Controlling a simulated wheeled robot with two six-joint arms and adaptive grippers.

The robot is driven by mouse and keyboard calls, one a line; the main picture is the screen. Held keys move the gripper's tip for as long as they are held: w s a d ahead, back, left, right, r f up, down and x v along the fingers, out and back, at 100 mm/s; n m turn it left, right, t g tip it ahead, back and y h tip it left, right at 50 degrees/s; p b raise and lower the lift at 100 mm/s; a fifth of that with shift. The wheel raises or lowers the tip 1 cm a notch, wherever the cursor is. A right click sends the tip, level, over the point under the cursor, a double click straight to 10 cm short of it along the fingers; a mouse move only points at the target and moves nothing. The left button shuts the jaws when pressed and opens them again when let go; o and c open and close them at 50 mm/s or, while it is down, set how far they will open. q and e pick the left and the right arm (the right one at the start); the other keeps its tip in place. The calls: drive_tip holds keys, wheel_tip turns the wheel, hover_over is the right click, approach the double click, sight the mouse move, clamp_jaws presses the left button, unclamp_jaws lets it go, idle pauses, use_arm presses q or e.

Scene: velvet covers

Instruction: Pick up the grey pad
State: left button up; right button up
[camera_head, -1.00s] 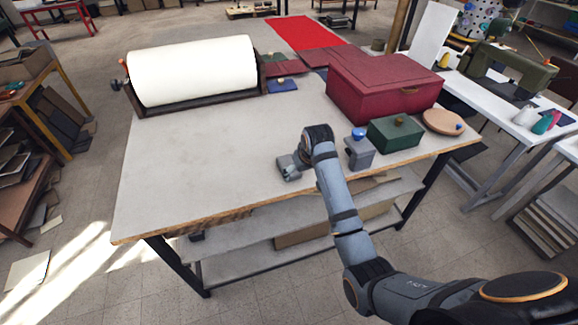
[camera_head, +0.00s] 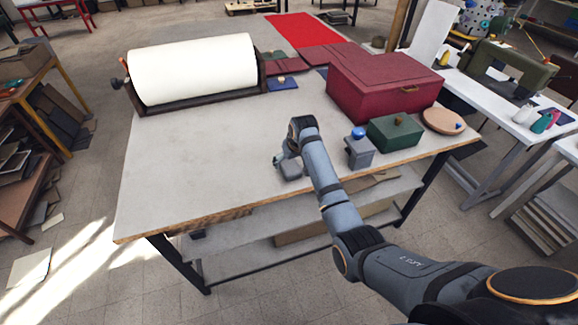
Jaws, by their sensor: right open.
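My right gripper (camera_head: 284,165) is low over the table, near the front edge, with its arm coming in from the lower right. It is open. A small grey shape (camera_head: 292,171) shows at its tip; I cannot tell whether this is the grey pad or part of the gripper. No other grey pad is clearly visible, and the arm hides part of the tabletop. My left gripper is not in view.
On the table (camera_head: 200,165), a grey block with a blue knob (camera_head: 360,151), a green box (camera_head: 395,133) and a round wooden piece (camera_head: 442,121) stand right of my arm. A large red box (camera_head: 385,88) and white roll (camera_head: 195,70) stand behind. The left tabletop is clear.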

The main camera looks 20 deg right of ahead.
sight(289, 164)
drive_tip(key=x, duration=0.4)
drive_tip(key=shift+w+d+f, duration=0.1)
drive_tip(key=c, duration=1.3)
drive_tip(key=shift+o, duration=0.2)
